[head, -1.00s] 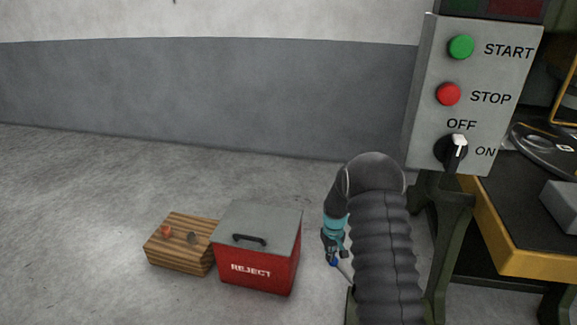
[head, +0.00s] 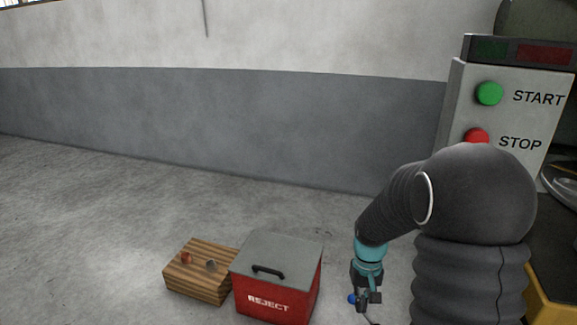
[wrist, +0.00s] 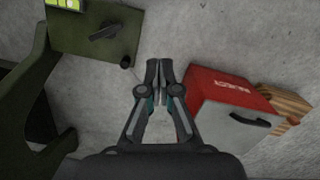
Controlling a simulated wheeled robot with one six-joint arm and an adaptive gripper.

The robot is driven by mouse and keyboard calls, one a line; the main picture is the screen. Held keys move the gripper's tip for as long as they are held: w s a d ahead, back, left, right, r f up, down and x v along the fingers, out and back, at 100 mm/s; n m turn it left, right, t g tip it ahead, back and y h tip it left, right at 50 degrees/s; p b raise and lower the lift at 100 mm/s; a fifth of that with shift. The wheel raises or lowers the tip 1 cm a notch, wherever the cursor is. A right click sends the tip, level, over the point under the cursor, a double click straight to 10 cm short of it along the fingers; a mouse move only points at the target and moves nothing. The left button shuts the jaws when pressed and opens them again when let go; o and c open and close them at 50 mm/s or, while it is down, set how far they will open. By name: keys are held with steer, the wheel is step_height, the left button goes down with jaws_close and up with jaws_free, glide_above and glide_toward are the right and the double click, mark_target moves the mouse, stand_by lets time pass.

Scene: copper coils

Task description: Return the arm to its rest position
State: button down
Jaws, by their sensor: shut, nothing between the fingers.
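My gripper (wrist: 158,72) points down at the floor in the wrist view, its fingers together with nothing between them. In the head view my gripper (head: 368,312) hangs at the bottom edge under my bent, dark-sleeved arm, to the right of the red REJECT box. Its fingertips are hard to make out there.
The red REJECT box (head: 283,297), with a grey lid and black handle, stands on the floor beside a wooden block (head: 198,284). A control panel (head: 463,100) with START and STOP buttons is at right, partly hidden by my arm. Open floor (head: 90,220) lies left.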

steer(key=s+a+r+t+p, duration=0.2)
steer(key=s+r+t, duration=0.5)
steer(key=s+r, duration=1.3)
step_height(320, 180, up, 4)
steer(key=shift+s+a+r+p, duration=0.15)
steer(key=shift+a+r+p, duration=0.1)
steer(key=shift+a+p, duration=0.1)
